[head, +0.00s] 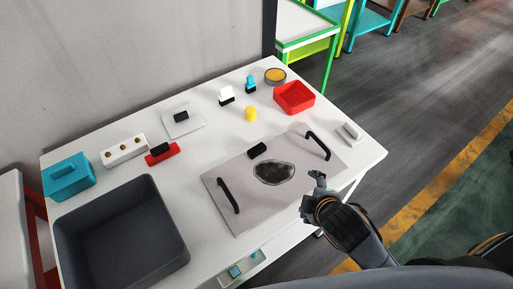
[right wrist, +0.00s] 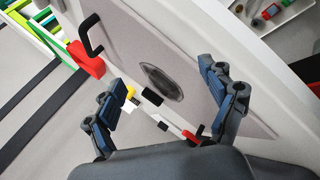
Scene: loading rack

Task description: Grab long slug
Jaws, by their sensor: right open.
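No part is clearly recognisable as the long slug. A short yellow cylinder (head: 250,114) stands upright on the white table (head: 370,152), left of the red bin. Small parts lie in a pale tray (right wrist: 290,18) at the upper right of the right wrist view, too small to tell apart. My right gripper (head: 316,182) is by the right front edge of the grey plate. In the right wrist view its fingers (right wrist: 160,75) are spread, with nothing between them. My left gripper is out of view.
The grey plate (head: 222,170) has two black handles and a dark oval window. A red bin (head: 294,98) stands behind it. A large dark bin (head: 165,200), a teal box (head: 68,180) and a white block with holes (head: 123,151) are to the left.

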